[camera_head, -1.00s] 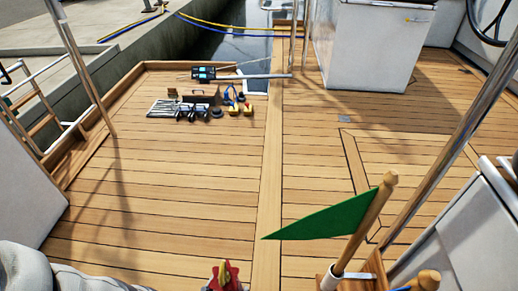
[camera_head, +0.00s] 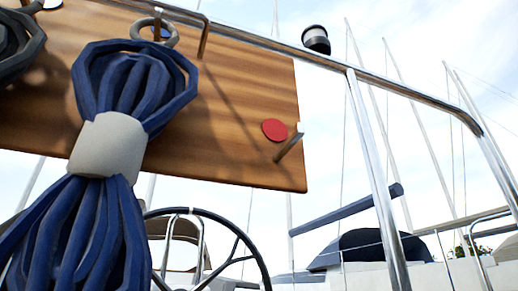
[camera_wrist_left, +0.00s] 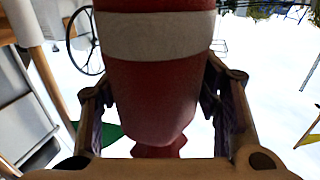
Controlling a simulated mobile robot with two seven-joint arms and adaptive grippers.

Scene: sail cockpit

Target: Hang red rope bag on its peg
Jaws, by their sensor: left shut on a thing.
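A short peg (camera_head: 289,144) sticks out, bare, near the lower right corner of a wooden board (camera_head: 225,120). A red disc (camera_head: 274,130) is on the board beside it. In the left wrist view, my left gripper (camera_wrist_left: 162,100) is shut on the red rope bag (camera_wrist_left: 150,95), a red body with a pale band around its upper part. One finger is on each side of it. The bag's top is cut off by the frame edge. Neither gripper shows in the head view.
A blue rope bundle (camera_head: 112,90) with a grey band hangs by a ring from another peg, left of the bare one. A dark coil (camera_head: 18,45) is at far left. A metal rail (camera_head: 370,78) runs above the board, its post to the right. A steering wheel (camera_head: 255,255) is below.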

